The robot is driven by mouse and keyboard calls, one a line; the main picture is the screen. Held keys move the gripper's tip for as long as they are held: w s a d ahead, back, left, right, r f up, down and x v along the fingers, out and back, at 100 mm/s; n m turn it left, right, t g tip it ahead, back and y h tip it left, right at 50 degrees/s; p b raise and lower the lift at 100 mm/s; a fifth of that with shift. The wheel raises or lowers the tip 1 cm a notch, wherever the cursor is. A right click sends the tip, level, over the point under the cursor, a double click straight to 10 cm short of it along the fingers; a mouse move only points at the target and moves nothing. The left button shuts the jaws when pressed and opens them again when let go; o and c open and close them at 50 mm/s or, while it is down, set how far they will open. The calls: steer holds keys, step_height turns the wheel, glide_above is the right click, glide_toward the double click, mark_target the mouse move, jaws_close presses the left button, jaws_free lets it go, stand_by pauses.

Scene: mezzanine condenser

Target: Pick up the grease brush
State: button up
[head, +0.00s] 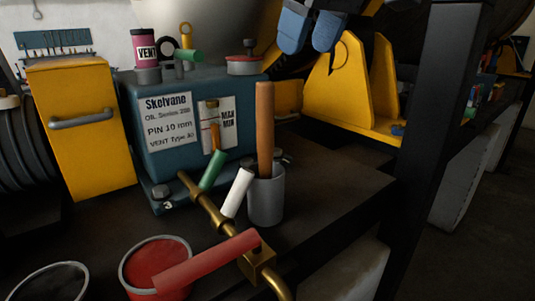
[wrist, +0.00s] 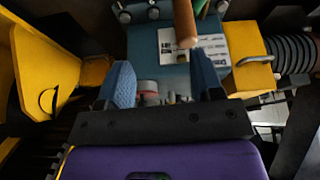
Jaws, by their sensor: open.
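The grease brush, taken to be the long orange-brown wooden handle (head: 264,128), stands nearly upright in a grey metal cup (head: 266,200) on the dark bench. Its lower end is hidden inside the cup. In the wrist view the handle (wrist: 185,20) shows at the top, its end appearing near the right finger. My gripper (head: 309,42) has two blue fingers and is open, above and to the right of the handle in the head view. In the wrist view the space between the fingers (wrist: 160,65) holds nothing that I can see as gripped.
A teal Skelvane unit (head: 190,130) stands behind the cup. A brass pipe (head: 205,205) with green, white and red handles (head: 210,262) crosses in front. A yellow box (head: 85,130) is left, a yellow bracket (head: 345,90) right. A dark post (head: 425,130) rises at right.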

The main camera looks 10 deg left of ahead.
steer(key=a, duration=0.3)
steer(key=n, duration=0.1)
glide_above(262, 102)
steer(key=w+d, duration=0.1)
step_height(262, 102, down, 4)
steer(key=shift+w+d+r, duration=0.1)
steer(key=shift+r, duration=0.05)
steer(key=x, duration=0.3)
steer(key=s+x, duration=0.1)
steer(key=x, duration=0.1)
steer(key=shift+w+f, duration=0.2)
steer(key=shift+f, duration=0.4)
jaws_close()
